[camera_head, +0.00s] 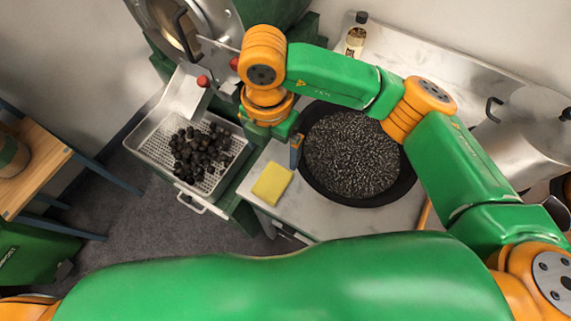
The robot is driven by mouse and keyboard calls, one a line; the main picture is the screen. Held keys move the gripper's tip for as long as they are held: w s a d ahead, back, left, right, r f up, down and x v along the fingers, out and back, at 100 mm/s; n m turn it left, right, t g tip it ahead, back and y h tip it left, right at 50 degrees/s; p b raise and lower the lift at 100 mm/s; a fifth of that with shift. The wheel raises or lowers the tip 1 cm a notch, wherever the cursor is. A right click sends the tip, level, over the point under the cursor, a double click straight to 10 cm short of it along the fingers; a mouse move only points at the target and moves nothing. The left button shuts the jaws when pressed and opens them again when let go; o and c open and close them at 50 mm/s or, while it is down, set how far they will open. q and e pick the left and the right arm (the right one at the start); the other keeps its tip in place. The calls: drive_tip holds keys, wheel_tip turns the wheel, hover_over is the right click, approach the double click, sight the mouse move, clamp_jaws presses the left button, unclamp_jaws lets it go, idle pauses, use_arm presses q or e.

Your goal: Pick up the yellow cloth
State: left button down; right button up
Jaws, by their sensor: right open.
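The yellow cloth (272,183) lies flat near the left front corner of the white counter, just left of the black wok. My right arm reaches across from the right, over the wok. My right gripper (296,160) is open and empty, above and to the upper right of the cloth, close to the wok's left rim. My arm partly hides the gripper's fingers. My left gripper is not in view; only a bit of orange shows at the lower left edge.
A black wok (318,187) full of dark granules stands on the counter (325,222). A perforated metal tray (148,151) with dark chestnuts is at the left, below a roaster drum (172,25). A bottle (355,38) stands behind; a steel pot (520,135) stands right. A wooden stool (38,172) is far left.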

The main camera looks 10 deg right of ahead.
drive_tip(key=b, duration=0.5)
hover_over(272, 181)
wheel_tip(272, 181, down, 6)
drive_tip(key=shift+d, duration=0.15)
drive_tip(key=shift+f+b, duration=0.25)
drive_tip(key=shift+b, duration=0.05)
drive_tip(key=shift+w+d+f+p, duration=0.1)
drive_tip(key=shift+w+f+p, duration=0.05)
drive_tip(key=shift+f+p, duration=0.15)
drive_tip(key=f, duration=0.1)
drive_tip(key=f+p, duration=0.1)
drive_tip(key=f, duration=0.1)
drive_tip(key=f+p, duration=0.1)
drive_tip(key=f, duration=0.1)
drive_tip(key=shift+s+a+f, duration=0.2)
drive_tip(key=shift+s+a, duration=0.05)
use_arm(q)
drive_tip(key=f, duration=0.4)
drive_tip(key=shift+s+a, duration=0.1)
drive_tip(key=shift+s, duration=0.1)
use_arm(e)
drive_tip(key=shift+w+f, duration=0.1)
drive_tip(key=shift+f, duration=0.3)
drive_tip(key=c, duration=1.1)
drive_tip(key=shift+r, duration=0.1)
